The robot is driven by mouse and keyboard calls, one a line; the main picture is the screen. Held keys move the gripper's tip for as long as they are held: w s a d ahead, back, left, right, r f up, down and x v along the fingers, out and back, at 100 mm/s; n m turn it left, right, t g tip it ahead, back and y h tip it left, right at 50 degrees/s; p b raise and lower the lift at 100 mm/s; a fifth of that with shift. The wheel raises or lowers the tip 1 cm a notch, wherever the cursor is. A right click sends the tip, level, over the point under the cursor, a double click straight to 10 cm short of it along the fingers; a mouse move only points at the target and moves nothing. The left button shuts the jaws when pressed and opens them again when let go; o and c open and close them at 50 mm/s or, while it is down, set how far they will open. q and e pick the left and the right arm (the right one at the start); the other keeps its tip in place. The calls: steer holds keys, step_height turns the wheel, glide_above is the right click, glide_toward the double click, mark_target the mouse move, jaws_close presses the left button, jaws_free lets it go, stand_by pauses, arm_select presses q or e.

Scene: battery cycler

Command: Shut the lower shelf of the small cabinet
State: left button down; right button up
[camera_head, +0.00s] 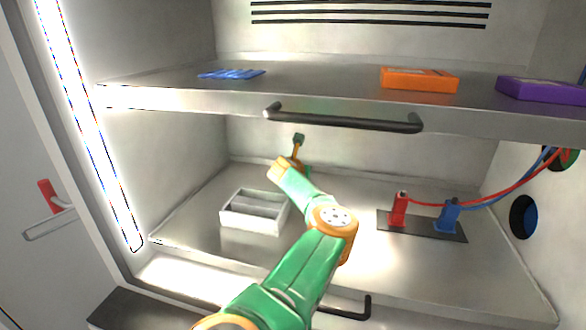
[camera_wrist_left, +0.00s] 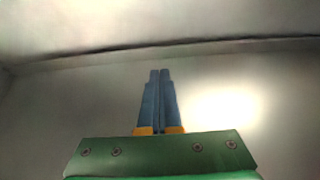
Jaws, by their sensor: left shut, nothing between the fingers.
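The lower shelf (camera_head: 380,265) of the cabinet is a pale metal surface, with its front edge low in the head view. Its dark bar handle (camera_head: 367,307) shows at the bottom, partly hidden behind my arm. How far the shelf stands out is hard to tell. My left gripper (camera_head: 299,139) is over the back part of the lower shelf, below the upper shelf, pointing towards the back wall. In the left wrist view its two blue-grey fingers (camera_wrist_left: 160,73) are together and empty, with a plain pale surface beyond. My right gripper is not in view.
Above is the upper shelf (camera_head: 160,98) with a dark handle (camera_head: 345,121), a blue item (camera_head: 231,74), an orange box (camera_head: 419,80) and a purple box (camera_head: 541,90). On the lower shelf are a white divided tray (camera_head: 250,222) and red (camera_head: 398,210) and blue (camera_head: 447,216) clamps with cables.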

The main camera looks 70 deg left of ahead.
arm_select(q)
steer(key=shift+v, duration=0.95)
steer(key=shift+s+d, duration=0.1)
steer(key=shift+d, duration=0.15)
steer(key=shift+s+b, duration=0.1)
steer(key=shift+b, duration=0.2)
steer(key=b+v, duration=0.1)
steer(key=v, duration=0.6)
steer(key=shift+d+b, duration=0.15)
steer(key=shift+b, duration=0.25)
steer(key=shift+s+d+r, duration=0.2)
steer(key=shift+d+r, duration=0.05)
steer(key=shift+r, duration=0.05)
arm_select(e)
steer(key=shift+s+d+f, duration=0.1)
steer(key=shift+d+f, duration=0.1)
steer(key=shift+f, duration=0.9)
